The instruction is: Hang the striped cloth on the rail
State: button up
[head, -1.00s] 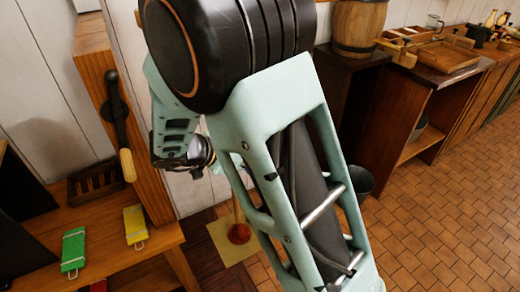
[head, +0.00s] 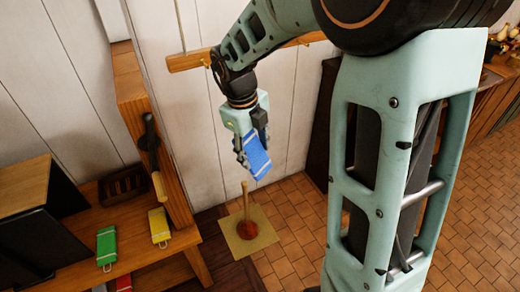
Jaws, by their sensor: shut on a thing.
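My gripper (head: 250,142) is shut on a blue cloth with a pale stripe (head: 256,158), which fits the striped cloth. The cloth hangs tilted below the fingers, in the air in front of the white plank wall. The wooden rail (head: 187,61) is fixed to that wall, above and behind my gripper, with small brass hooks along it. My arm hides the middle of the rail. The cloth is apart from the rail and lower than it.
A plunger (head: 247,227) stands on a yellowish mat below the cloth.

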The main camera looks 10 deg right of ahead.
aim_at(246, 142)
jog(key=r+m+p, duration=0.1)
jog(key=a+r+m+t+p, duration=0.1)
jog(key=r, duration=0.1)
jog(key=a+r+m+p, duration=0.1)
jog(key=shift+w+r+t+y, duration=0.15)
jog(key=shift+r+t+y, duration=0.15)
jog(key=shift+r, duration=0.05)
jog(key=w+a+r+m+t+p, duration=0.1)
jog(key=a+r+m+t+p, duration=0.1)
jog(key=r, duration=0.5)
jog(key=a+m+p, duration=0.1)
jog(key=m+p, duration=0.1)
jog(key=p, duration=0.1)
jog(key=shift+w+r+h, duration=0.15)
jog(key=shift+r+h, duration=0.05)
jog(key=shift+h, duration=0.2)
jog(key=shift+w, duration=0.1)
